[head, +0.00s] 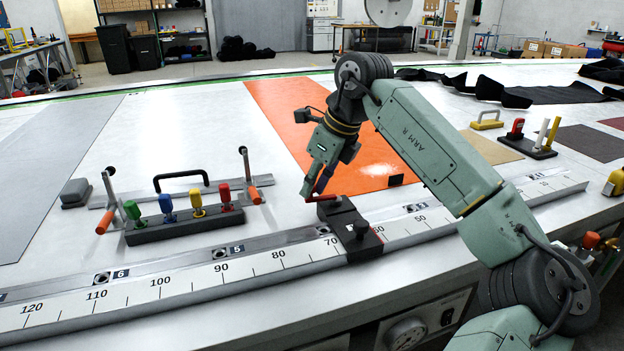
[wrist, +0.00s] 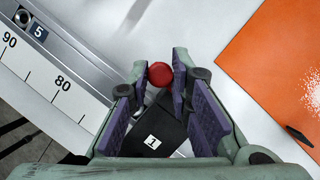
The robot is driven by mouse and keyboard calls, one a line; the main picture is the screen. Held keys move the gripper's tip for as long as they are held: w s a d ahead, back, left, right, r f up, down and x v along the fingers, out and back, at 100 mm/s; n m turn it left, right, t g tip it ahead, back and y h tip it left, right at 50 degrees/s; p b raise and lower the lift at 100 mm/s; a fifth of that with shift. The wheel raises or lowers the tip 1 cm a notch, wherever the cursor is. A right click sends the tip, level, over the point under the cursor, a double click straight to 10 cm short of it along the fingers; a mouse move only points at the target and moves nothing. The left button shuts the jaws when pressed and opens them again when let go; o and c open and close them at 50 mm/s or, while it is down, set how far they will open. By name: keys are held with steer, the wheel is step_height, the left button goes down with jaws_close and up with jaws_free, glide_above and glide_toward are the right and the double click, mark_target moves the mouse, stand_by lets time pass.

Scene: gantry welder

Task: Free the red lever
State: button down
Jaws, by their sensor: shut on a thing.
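The red lever (head: 322,198) sits on the black block (head: 345,222) that straddles the ruler rail. My gripper (head: 315,188) reaches down to the lever from above. In the wrist view the lever's round red end (wrist: 160,75) shows between the tips of my gripper (wrist: 166,78), with the purple pads on both sides. My gripper is shut on the lever. The fingers hide part of the lever.
A black rack (head: 185,228) with green, blue, yellow and red tagged pieces stands to the left, beside orange-handled clamps (head: 105,218). The ruler rail (head: 160,287) runs along the front. An orange sheet (head: 290,115) lies behind my gripper.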

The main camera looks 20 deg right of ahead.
steer(key=shift+s+n, duration=0.15)
steer(key=shift+n, duration=0.15)
stand_by(0.4)
steer(key=c, duration=1.5)
jaws_free()
steer(key=shift+o, duration=0.2)
steer(key=v, duration=1.2)
steer(key=shift+d, duration=0.1)
